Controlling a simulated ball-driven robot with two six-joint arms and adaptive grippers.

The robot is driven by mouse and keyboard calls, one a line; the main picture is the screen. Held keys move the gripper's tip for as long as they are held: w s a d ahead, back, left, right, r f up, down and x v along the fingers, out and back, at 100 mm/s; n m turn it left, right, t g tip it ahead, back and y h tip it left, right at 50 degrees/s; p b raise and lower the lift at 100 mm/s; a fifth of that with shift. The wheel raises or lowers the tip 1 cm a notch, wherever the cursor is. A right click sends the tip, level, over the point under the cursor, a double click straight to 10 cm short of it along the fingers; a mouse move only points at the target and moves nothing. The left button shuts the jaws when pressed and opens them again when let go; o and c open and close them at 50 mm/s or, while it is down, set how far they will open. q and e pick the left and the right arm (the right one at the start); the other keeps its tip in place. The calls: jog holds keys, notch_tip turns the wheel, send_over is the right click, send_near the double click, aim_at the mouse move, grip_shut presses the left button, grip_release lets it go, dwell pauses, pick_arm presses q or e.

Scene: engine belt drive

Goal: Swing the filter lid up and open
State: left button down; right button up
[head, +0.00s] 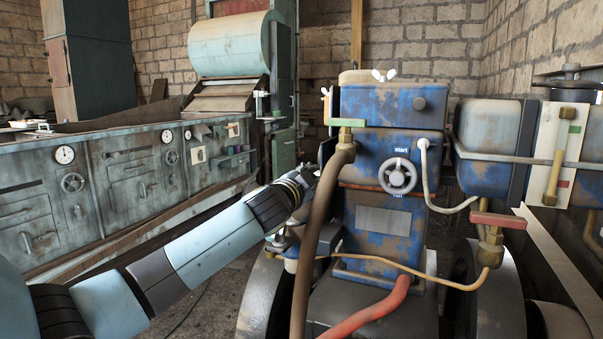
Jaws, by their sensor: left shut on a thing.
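The blue, rust-stained engine (380,205) stands right of centre. On its top is a tan cover (356,77) with a white wing nut (384,76) at its right; a second pale wing-shaped piece (326,91) is at its left. I cannot tell for certain which part is the filter lid. My left arm reaches in from the lower left. My left gripper (309,176) is at the engine's left side, partly behind the thick brown hose. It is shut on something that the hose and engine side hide. My right gripper is not in view.
The brown hose (318,235) runs down close by my left gripper. A green-handled valve (346,124) is above it, and a red-handled valve (497,221) is at right. A red hose (372,311) lies low in front. A grey control cabinet (130,175) stands at left.

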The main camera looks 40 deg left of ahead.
pick_arm(q)
jog(key=shift+w+d+r+m, duration=0.2)
jog(key=shift+d+m, duration=0.4)
jog(key=shift+m, duration=0.1)
jog(key=shift+w+d, duration=0.15)
jog(key=shift+d, duration=0.35)
jog(key=shift+d+f, duration=0.1)
jog(key=c, duration=1.4)
grip_release()
jog(key=v, duration=1.2)
